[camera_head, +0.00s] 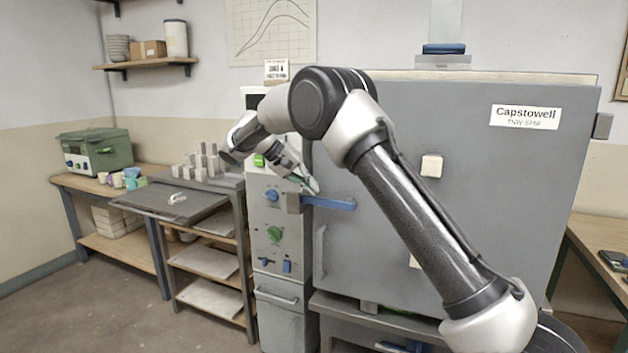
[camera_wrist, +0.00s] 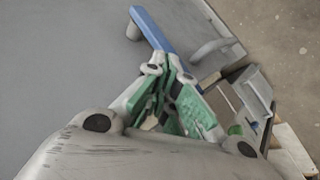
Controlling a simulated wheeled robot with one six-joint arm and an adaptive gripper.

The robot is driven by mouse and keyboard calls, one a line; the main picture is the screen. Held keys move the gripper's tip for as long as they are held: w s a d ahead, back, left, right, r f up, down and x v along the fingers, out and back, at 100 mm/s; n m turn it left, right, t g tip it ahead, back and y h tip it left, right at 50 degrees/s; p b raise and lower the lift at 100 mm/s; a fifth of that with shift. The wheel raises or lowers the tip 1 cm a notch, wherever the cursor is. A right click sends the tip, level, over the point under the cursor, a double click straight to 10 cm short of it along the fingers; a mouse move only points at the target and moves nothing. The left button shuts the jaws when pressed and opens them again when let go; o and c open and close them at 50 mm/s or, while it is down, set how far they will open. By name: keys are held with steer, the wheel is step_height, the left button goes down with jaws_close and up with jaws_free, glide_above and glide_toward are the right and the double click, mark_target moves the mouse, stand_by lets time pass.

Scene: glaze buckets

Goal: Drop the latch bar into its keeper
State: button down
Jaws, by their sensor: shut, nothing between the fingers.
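The blue latch bar (camera_head: 330,203) lies roughly level across the left edge of the big grey kiln door. Its left end meets a small grey keeper (camera_head: 293,203) on the control cabinet; I cannot tell whether it sits fully inside. In the wrist view the bar (camera_wrist: 150,29) runs from the upper left down to my fingers, which hide its further part. My gripper (camera_head: 313,187) is shut and empty, just above the bar's left part. In the wrist view its green-padded fingers (camera_wrist: 168,72) come together close by the bar; contact is unclear.
The kiln door (camera_head: 450,160) fills the right side. A grey door handle (camera_head: 320,247) stands out below the bar. The control cabinet (camera_head: 275,230) has knobs and switches. A rack cart (camera_head: 200,225) and a workbench (camera_head: 110,185) stand to the left. Open floor lies at lower left.

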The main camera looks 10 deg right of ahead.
steer(key=shift+w+a+f, duration=0.15)
steer(key=shift+a+f, duration=0.05)
steer(key=shift+f, duration=0.4)
stand_by(0.3)
